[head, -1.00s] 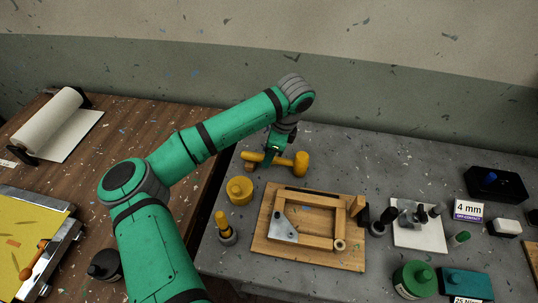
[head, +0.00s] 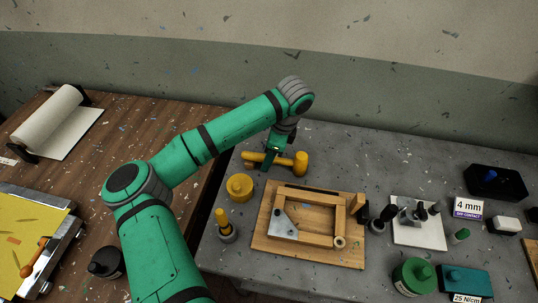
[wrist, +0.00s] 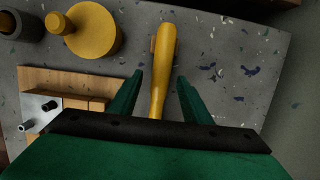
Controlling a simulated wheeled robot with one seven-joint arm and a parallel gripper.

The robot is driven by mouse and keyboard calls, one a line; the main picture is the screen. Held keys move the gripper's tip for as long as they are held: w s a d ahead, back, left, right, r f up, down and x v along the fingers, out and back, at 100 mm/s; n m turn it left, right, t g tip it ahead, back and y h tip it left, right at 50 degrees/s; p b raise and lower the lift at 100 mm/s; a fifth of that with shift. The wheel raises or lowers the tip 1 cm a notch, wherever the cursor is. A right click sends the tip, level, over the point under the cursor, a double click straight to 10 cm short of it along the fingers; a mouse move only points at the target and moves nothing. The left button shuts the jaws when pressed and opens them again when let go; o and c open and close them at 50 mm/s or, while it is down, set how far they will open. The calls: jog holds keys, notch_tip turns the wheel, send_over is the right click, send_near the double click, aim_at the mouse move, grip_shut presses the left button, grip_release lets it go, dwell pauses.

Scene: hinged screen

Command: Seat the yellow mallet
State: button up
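The yellow mallet (head: 283,160) lies on the grey tabletop behind the wooden frame, its thick head at the right end and its handle pointing left. My gripper (head: 268,158) is low over the handle. In the wrist view the mallet's handle (wrist: 163,65) runs between the two fingers of my gripper (wrist: 160,78), with a gap on both sides. The gripper is open. The mallet's head is hidden in the wrist view. A small brown piece beside the handle is mostly hidden.
A round yellow knobbed piece (head: 239,189) and a yellow-handled tool in a grey holder (head: 228,236) stand left of the wooden board (head: 262,236). A white plate (head: 420,238) with dark pegs and green containers (head: 415,280) stand right. The table behind the board is mostly clear.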

jog(key=shift+r, duration=0.1)
jog(key=v, duration=1)
jog(key=shift+r, duration=0.3)
